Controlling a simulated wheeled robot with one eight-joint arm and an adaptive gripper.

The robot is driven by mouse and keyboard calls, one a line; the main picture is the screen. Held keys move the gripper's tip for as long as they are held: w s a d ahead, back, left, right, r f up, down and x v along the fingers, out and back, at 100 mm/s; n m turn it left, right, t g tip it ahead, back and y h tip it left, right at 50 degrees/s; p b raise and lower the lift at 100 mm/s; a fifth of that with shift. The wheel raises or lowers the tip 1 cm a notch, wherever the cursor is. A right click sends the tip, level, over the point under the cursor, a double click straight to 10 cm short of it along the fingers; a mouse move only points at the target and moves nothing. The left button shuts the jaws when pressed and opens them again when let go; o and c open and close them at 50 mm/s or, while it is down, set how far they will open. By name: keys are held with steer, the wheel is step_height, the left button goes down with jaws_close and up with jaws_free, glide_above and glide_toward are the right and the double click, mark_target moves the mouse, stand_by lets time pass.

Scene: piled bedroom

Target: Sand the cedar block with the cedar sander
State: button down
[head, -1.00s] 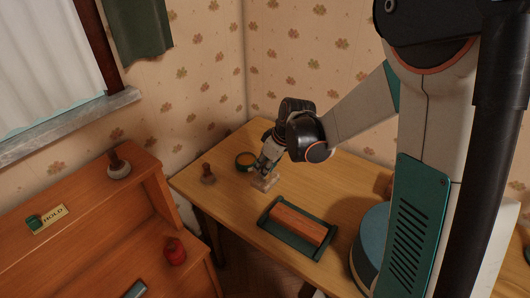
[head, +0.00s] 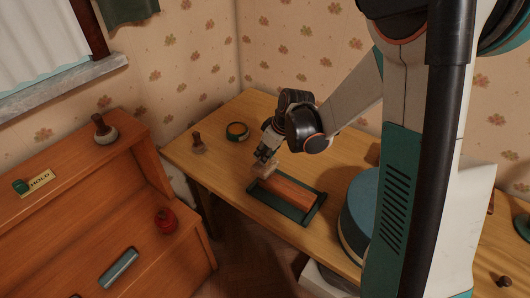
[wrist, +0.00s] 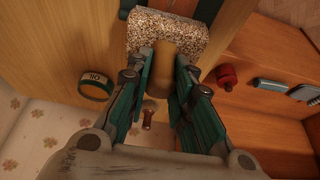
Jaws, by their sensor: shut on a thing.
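The reddish-brown cedar block (head: 290,190) lies in a dark green tray (head: 279,207) on the wooden table. My gripper (head: 266,155) is at the block's far left end. It is shut on the handle of the cedar sander (head: 263,170), a pale piece at that end of the block. In the wrist view the teal fingers (wrist: 160,88) close around the sander's tan handle (wrist: 161,65), with its speckled, gritty body (wrist: 165,30) beyond. I cannot tell whether the sander touches the block. The sander hides part of the block's far end.
A dark round tape-like ring (head: 237,131) and a small wooden-handled stamp (head: 198,143) stand left of my gripper. A blue-topped round container (head: 368,205) is right of the tray. A wooden shelf unit (head: 75,160) stands at left.

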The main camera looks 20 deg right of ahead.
steer(key=s+d, duration=0.3)
steer(key=s, duration=0.2)
steer(key=s+d, duration=0.4)
steer(key=s, duration=0.1)
steer(key=s+d+f+b, duration=0.1)
steer(key=s+d, duration=0.2)
steer(key=s, duration=0.2)
steer(key=shift+d, duration=0.4)
steer(key=c, duration=2.2)
jaws_free()
jaws_close()
steer(key=shift+f, duration=0.8)
steer(key=shift+f, duration=0.2)
